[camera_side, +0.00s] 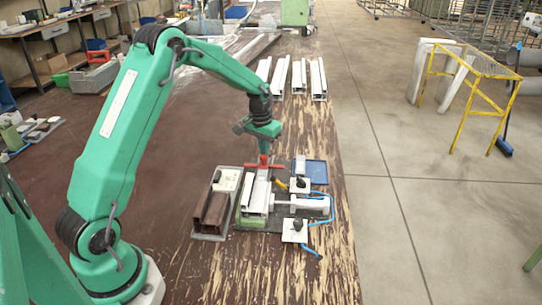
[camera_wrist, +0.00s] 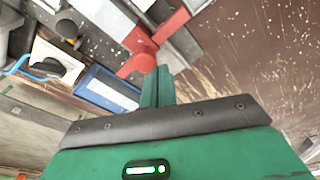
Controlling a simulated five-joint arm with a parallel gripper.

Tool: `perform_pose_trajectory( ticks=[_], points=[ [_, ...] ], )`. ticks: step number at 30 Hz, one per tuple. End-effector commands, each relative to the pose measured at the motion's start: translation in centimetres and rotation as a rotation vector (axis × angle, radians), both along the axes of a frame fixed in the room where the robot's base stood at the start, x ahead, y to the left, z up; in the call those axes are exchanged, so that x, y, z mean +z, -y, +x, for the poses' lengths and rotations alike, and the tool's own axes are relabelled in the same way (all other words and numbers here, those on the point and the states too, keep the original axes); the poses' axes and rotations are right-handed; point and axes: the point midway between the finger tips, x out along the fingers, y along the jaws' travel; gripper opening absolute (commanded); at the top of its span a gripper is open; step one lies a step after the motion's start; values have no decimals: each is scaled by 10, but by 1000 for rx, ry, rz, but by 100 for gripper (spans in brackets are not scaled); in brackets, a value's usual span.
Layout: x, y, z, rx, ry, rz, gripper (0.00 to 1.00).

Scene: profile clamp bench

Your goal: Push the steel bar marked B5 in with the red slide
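The red slide (camera_side: 263,164) lies across the far end of a pale metal profile (camera_side: 257,194) in the bench fixture. In the wrist view the red slide (camera_wrist: 138,60) is a round-ended arm joined to a red block. My gripper (camera_side: 263,152) is right above the slide, pointing down. Its green fingers (camera_wrist: 156,75) are together in the wrist view, with their tips at or very near the red part; contact is unclear. I cannot read a B5 mark anywhere, so I cannot tell which piece is that steel bar.
A blue tray (camera_side: 317,173) and a small light block (camera_side: 300,166) are right of the slide. White plates with black knobs (camera_side: 299,185) and a white cylinder (camera_side: 312,204) stand nearby. A brown profile (camera_side: 213,210) lies left. More profiles (camera_side: 300,76) lie behind.

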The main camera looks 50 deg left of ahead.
Motion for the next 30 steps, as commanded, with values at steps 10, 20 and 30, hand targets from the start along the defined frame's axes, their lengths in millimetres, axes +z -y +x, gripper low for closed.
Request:
perform_pose_trajectory(
  ticks=[10, 20, 30],
  points=[
    [0, 8, -8, 0, -2, -1, 0],
    [0, 16, -16, 0, 0, -2, 0],
    [0, 23, -23, 0, 0, -4, 0]
  ],
)
